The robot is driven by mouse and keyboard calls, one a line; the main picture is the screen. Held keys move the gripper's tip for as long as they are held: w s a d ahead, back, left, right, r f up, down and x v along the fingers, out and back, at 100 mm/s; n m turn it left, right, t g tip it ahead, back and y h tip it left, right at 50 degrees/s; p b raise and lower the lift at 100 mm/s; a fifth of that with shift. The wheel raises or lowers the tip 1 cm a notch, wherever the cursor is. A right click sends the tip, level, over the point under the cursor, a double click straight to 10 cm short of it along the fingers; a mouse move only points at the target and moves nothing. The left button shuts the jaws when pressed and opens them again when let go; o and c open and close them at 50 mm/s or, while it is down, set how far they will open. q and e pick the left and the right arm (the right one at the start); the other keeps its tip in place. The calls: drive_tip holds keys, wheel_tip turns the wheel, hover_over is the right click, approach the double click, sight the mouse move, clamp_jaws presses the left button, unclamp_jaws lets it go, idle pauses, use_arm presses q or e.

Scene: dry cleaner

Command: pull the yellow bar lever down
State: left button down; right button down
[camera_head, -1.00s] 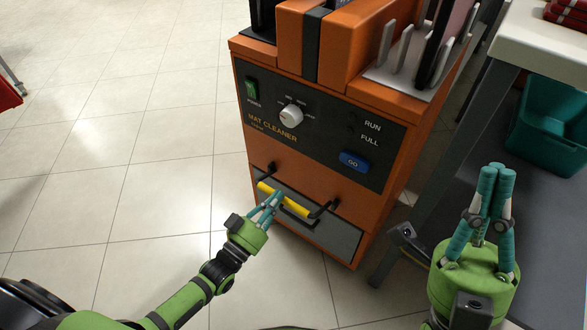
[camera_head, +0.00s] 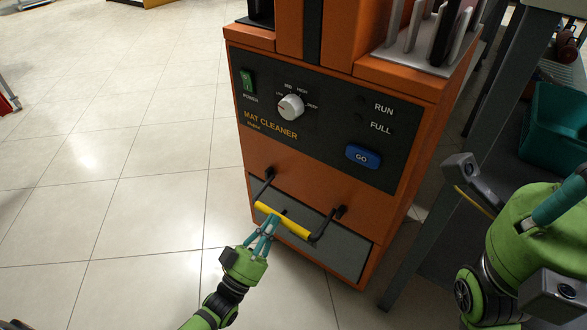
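The yellow bar lever (camera_head: 293,228) is a yellow rod between two black arms on the lower front of the orange mat cleaner (camera_head: 232,40). It hangs below and in front of its pivots, tilted down to the right in the picture. My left gripper (camera_head: 267,222) reaches it from below, and its teal fingers appear shut on the left half of the bar. The fingertips partly cover the bar there. My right gripper (camera_head: 562,202) is at the right edge, away from the lever. Its fingertips are cut off, so its opening is hidden.
The cleaner's panel carries a green power switch (camera_head: 247,81), a white dial (camera_head: 291,107) and a blue GO button (camera_head: 363,157). A grey table leg (camera_head: 440,215) and a teal bin (camera_head: 553,130) stand to the right. The tiled floor on the left is clear.

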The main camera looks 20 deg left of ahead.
use_arm(q)
drive_tip(key=shift+f, duration=0.25)
idle(0.4)
wheel_tip(320, 180, up, 10)
drive_tip(key=shift+r, duration=0.15)
idle(0.4)
idle(0.4)
